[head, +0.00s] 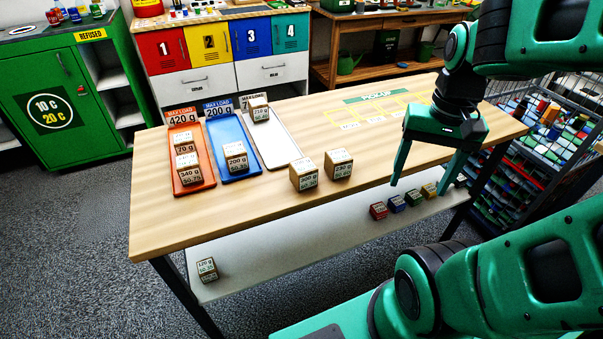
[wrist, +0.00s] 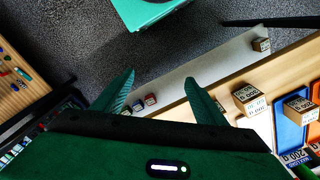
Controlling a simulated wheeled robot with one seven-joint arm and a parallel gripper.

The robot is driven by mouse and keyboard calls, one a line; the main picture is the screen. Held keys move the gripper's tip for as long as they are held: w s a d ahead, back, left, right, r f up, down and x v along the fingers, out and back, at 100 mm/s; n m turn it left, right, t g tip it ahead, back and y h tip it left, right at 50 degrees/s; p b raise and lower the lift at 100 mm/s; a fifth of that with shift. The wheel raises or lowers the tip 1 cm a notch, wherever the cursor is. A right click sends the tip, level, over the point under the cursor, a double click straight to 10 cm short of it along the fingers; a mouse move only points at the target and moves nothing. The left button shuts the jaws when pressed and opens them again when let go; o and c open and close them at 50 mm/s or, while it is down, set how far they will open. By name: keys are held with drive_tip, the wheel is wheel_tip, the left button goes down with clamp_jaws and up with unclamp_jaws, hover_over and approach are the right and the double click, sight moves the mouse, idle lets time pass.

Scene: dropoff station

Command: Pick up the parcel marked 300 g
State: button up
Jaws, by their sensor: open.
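The parcel that appears to read 300 g (head: 304,175) is a brown box with a white label. It stands on the table near the front edge, in front of the white tray. A similar parcel, seemingly 230 g (head: 338,165), stands just to its right. My gripper (head: 421,180) points down with open, empty fingers, right of both parcels and apart from them, by the table's front edge. In the wrist view, a parcel (wrist: 250,99) shows right of the fingers; its upside-down label is too small to read surely.
Orange (head: 193,190), blue (head: 226,127) and white (head: 276,149) trays hold other parcels on the left. The table's right part with yellow markings (head: 378,110) is clear. Below, a white shelf (head: 300,247) carries coloured blocks (head: 397,203) and a lone parcel (head: 206,270). A wire cart (head: 535,130) stands right.

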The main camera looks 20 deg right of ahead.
drive_tip(key=w+a+r+m+y, duration=0.15)
drive_tip(key=w+a+m, duration=0.35)
drive_tip(key=w, duration=0.6)
drive_tip(key=m+y, duration=0.3)
drive_tip(key=m, duration=0.2)
approach(304, 164)
drive_tip(key=shift+g, duration=0.3)
drive_tip(key=x, duration=0.5)
drive_tip(key=shift+a+r, duration=0.1)
drive_tip(key=shift+a, duration=0.2)
drive_tip(key=shift+h, duration=0.25)
drive_tip(key=shift+d+x, duration=0.2)
drive_tip(key=shift+x, duration=2.75)
drive_tip(key=shift+w, duration=0.15)
drive_tip(key=c, duration=1.4)
